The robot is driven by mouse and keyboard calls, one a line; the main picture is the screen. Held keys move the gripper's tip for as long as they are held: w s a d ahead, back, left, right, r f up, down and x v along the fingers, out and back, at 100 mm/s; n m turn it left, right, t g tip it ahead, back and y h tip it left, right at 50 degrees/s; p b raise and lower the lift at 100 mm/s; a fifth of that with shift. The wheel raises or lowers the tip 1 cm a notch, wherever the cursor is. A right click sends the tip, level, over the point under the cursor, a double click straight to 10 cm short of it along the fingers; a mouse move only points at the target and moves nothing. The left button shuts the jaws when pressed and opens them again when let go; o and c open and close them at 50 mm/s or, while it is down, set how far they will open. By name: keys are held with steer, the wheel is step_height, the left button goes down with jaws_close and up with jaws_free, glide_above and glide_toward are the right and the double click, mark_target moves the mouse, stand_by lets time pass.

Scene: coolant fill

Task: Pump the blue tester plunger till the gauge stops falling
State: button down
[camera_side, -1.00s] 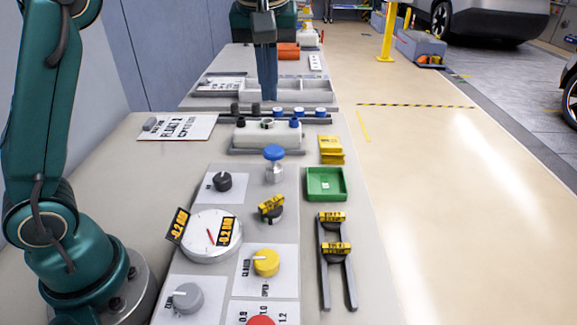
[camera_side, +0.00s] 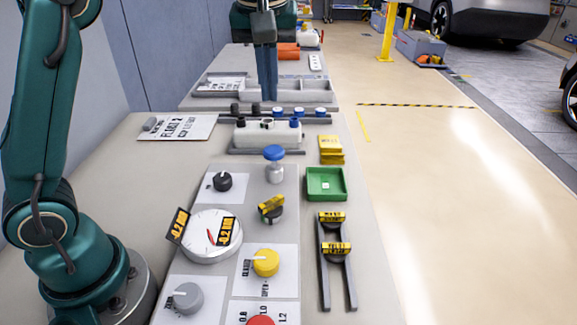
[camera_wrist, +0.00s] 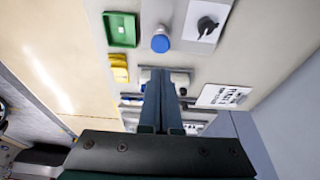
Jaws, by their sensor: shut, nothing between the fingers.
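The blue tester plunger (camera_side: 274,153) is a round blue cap on a pale metal stem, standing upright on the grey panel. It also shows in the wrist view (camera_wrist: 160,43), above my fingertips. The round white gauge (camera_side: 212,236) has a red needle and a label that appears to read -0.2 BAR. My gripper (camera_side: 267,97) is shut and empty, pointing down beyond the plunger and apart from it. In the wrist view my gripper (camera_wrist: 162,74) has its two fingers together.
A white reservoir block (camera_side: 268,134) with blue and dark caps lies between plunger and gripper. A green tray (camera_side: 326,184) and yellow blocks (camera_side: 331,149) stand to the right. A yellow knob (camera_side: 266,262), black knob (camera_side: 222,182) and grey knob (camera_side: 187,297) sit on the panel.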

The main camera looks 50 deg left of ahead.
mark_target(274, 148)
step_height(274, 148, up, 3)
steer(key=shift+w+f, duration=0.1)
steer(key=shift+f, duration=0.05)
stand_by(0.3)
stand_by(0.4)
steer(key=x, duration=1.3)
steer(key=shift+s+d+f, duration=0.15)
steer(key=shift+s+d, duration=0.2)
steer(key=shift+d, duration=0.05)
steer(key=shift+f, duration=0.5)
